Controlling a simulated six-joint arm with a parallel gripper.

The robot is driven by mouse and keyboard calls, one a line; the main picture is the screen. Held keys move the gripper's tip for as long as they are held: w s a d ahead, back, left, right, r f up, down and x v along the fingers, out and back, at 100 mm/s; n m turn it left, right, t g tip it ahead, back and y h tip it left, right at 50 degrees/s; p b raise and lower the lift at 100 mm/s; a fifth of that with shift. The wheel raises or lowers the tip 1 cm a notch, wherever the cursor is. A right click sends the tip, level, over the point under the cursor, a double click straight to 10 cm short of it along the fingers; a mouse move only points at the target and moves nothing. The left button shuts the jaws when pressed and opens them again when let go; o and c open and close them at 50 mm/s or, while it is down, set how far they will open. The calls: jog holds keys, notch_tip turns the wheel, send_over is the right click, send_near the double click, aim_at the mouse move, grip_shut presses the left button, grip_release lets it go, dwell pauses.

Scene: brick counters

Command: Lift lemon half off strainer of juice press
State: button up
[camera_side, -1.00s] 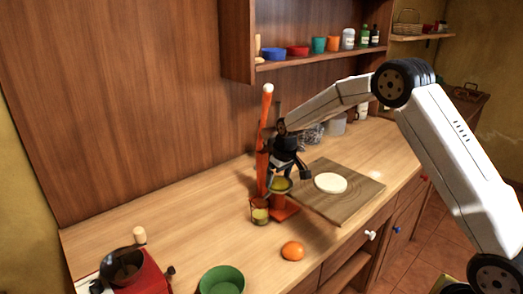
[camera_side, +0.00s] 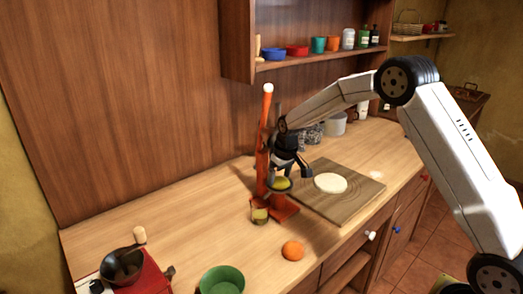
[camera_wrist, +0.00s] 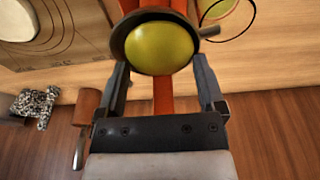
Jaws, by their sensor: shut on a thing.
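The orange-red juice press (camera_side: 264,135) stands on the counter with its tall lever upright. The yellow-green lemon half (camera_side: 281,184) sits dome up in the press's dark round strainer (camera_wrist: 118,42); the lemon half also fills the middle of the wrist view (camera_wrist: 160,48). My gripper (camera_wrist: 163,66) is shut on the lemon half, one finger on each side, close to the strainer's rim. In the side view my gripper (camera_side: 288,172) partly hides the strainer. Whether the lemon half is clear of the strainer cannot be told.
A glass with yellow juice (camera_side: 260,216) stands at the press base. A board (camera_side: 360,188) with a pale round disc (camera_side: 331,183) lies right. A shelf (camera_side: 310,64) hangs above.

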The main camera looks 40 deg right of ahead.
aim_at(283, 178)
jog(key=shift+s+r, duration=0.35)
jog(key=shift+r, duration=0.2)
jog(key=shift+s+r, duration=0.2)
jog(key=shift+r, duration=0.1)
jog(key=shift+s+r, duration=0.2)
jog(key=shift+r, duration=0.05)
jog(key=shift+r, duration=0.1)
jog(key=shift+s+r, duration=0.1)
jog(key=shift+s, duration=0.15)
jog(key=s+r, duration=0.2)
jog(key=s, duration=0.3)
jog(key=shift+s+r, duration=0.35)
jog(key=shift+r, duration=0.05)
dwell(0.4)
